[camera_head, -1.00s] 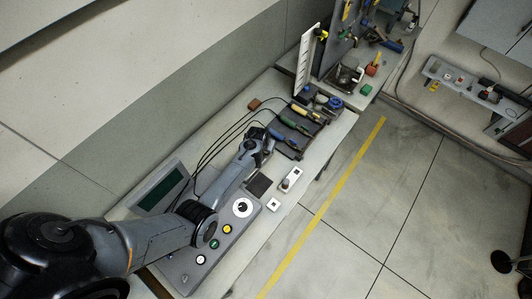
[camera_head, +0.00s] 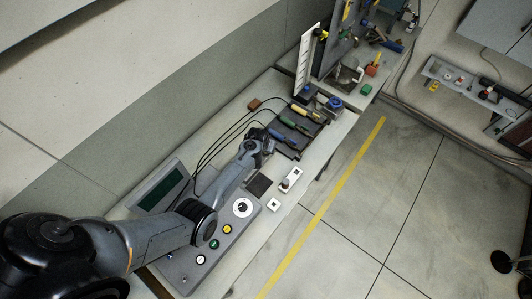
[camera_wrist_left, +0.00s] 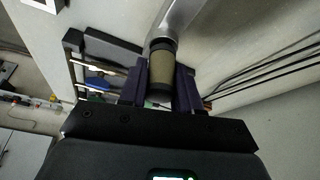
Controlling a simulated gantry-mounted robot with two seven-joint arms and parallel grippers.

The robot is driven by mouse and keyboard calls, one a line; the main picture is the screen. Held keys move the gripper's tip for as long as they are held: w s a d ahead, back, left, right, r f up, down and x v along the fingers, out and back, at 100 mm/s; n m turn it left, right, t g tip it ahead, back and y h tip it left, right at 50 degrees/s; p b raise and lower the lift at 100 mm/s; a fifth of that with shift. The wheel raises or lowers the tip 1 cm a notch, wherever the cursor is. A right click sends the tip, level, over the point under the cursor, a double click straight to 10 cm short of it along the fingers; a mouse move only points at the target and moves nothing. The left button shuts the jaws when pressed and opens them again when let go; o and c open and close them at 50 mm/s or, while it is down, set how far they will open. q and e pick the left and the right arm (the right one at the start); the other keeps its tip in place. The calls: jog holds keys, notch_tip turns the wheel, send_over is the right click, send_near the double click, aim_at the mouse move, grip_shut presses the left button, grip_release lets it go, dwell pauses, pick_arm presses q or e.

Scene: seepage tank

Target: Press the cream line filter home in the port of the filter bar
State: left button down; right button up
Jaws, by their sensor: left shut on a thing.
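The cream line filter (camera_wrist_left: 161,72) is a short olive-cream cylinder with dark ends, upright in the left wrist view. My left gripper (camera_wrist_left: 160,88) is shut on it, with a dark finger on each side. A smooth grey rod-like part (camera_wrist_left: 177,22) lies just beyond the filter's far end; I cannot tell whether they touch. It may be part of the filter bar, but no port is clear. In the head view my left gripper (camera_head: 264,142) is over the bench, beside the tool rack; the filter cannot be made out there. My right gripper is not in view.
A dark rack (camera_head: 289,154) holds tools with coloured handles close to my gripper. Black cables (camera_head: 215,142) run behind my arm. A grey console (camera_head: 176,272) with buttons lies below the arm. A small white device (camera_head: 290,179) and a brown block (camera_head: 254,104) are on the bench.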

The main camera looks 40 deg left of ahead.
pick_arm(q)
jog(key=shift+f, duration=0.1)
dwell(0.6)
jog(key=c, duration=0.7)
grip_release()
jog(key=v, duration=1.2)
jog(key=shift+w, duration=0.1)
